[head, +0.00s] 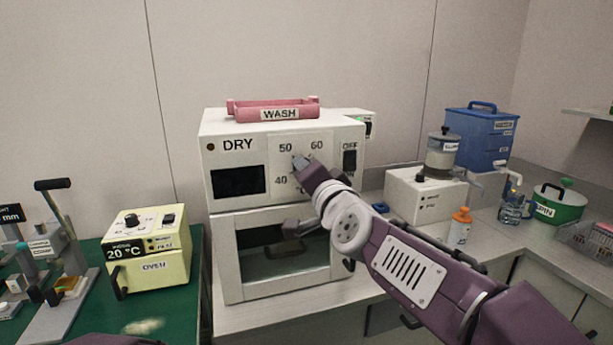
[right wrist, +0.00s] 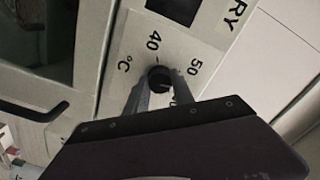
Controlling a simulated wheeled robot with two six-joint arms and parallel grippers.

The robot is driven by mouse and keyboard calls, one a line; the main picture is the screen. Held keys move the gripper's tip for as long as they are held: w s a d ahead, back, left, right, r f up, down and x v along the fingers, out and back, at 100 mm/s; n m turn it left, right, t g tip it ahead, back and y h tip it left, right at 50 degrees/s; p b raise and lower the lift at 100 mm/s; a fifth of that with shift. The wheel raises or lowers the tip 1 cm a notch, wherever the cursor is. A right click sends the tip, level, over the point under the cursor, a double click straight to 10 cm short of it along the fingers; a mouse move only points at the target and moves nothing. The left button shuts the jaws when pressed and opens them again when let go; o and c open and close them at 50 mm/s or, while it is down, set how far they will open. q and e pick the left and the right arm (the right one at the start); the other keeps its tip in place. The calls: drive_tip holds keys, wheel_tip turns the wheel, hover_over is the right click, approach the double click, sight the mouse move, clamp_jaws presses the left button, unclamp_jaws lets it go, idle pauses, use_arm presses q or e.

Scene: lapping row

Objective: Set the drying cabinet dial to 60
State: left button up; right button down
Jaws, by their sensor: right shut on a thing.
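The drying cabinet (head: 225,125) is a white box marked DRY, with a dark display and a dial panel numbered 40, 50 and 60. The small black dial (right wrist: 160,78) sits on the panel in the right wrist view, with 40 above it and 50 to its right. My right gripper (head: 300,163) reaches the panel from the right and hides most of the dial in the head view. In the right wrist view its two fingers (right wrist: 158,88) are shut on the dial's sides. I cannot tell for certain which number the dial points to. My left gripper does not show.
A pink WASH tray (head: 290,113) lies on the cabinet. A switch (head: 349,160) marked OFF is right of the dial panel. A yellow oven (head: 165,268) stands left. An orange-capped bottle (head: 460,232), a blue tank (head: 470,140) and a green pot (head: 560,210) stand right.

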drive_tip(key=shift+f+m+b, duration=0.15)
drive_tip(key=shift+m+b, duration=0.6)
drive_tip(key=shift+m, duration=3.95)
drive_tip(key=c, duration=1.1)
unclamp_jaws()
